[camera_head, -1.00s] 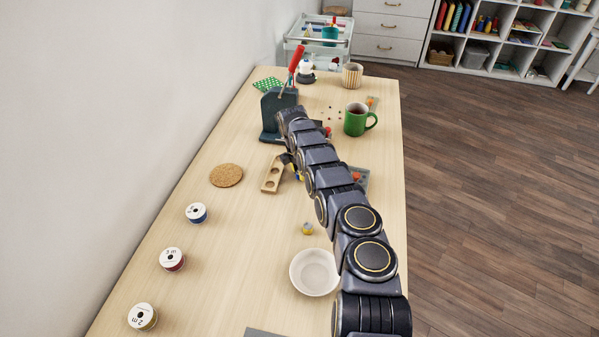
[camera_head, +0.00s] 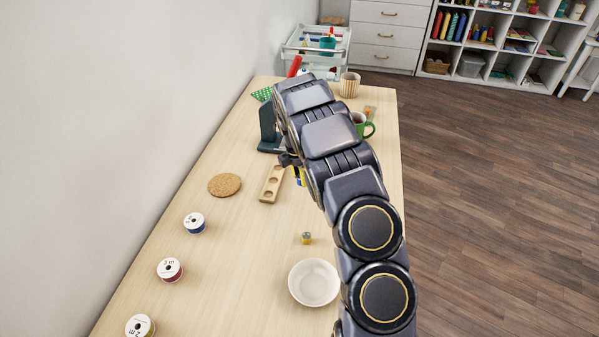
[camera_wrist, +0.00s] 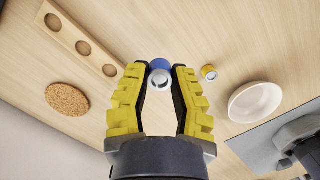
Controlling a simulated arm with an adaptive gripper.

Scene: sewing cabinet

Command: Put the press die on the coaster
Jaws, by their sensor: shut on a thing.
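The press die (camera_wrist: 160,76), a small blue and silver cylinder, sits between the fingertips of my gripper (camera_wrist: 158,74) in the wrist view. My gripper is shut on it. In the head view the yellow fingers of my gripper (camera_head: 299,177) show beside my arm, to the right of the wooden holder; the die is hard to make out there. The coaster (camera_head: 224,185), a round cork disc, lies bare on the table left of the holder. It also shows at the left of the wrist view (camera_wrist: 67,99), apart from the gripper.
A wooden holder with round holes (camera_head: 271,184) lies between coaster and gripper. A small yellow and silver piece (camera_head: 306,238) and a white bowl (camera_head: 314,282) stand nearer. Spools (camera_head: 194,222) line the left side. A dark press (camera_head: 268,130) with a red handle stands behind.

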